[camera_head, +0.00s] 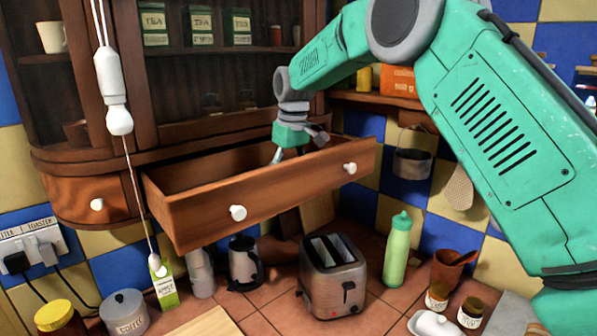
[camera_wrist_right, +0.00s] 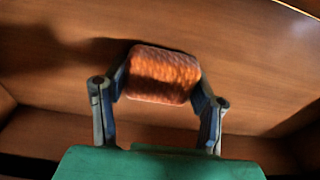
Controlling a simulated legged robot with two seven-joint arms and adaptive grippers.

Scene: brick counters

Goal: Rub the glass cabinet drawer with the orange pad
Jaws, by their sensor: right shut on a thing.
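The wooden drawer (camera_head: 275,199) of the glass cabinet (camera_head: 190,92) is pulled open in the head view, with two white knobs on its front. My right gripper (camera_head: 292,153) reaches down into the drawer's back right part; its fingertips are partly hidden by the drawer's front. In the right wrist view my right gripper (camera_wrist_right: 160,90) is shut on the orange pad (camera_wrist_right: 163,74), which sits between its two fingers. Brown wood of the drawer's inside (camera_wrist_right: 60,85) fills the view behind the pad. I cannot tell whether the pad touches the wood. My left gripper is not in view.
Below the drawer, a toaster (camera_head: 333,277), a kettle (camera_head: 244,263) and a green bottle (camera_head: 397,252) stand on the tiled counter. A white pull cord with a handle (camera_head: 110,85) hangs in front of the cabinet at left. Jars (camera_head: 437,296) stand at the lower right.

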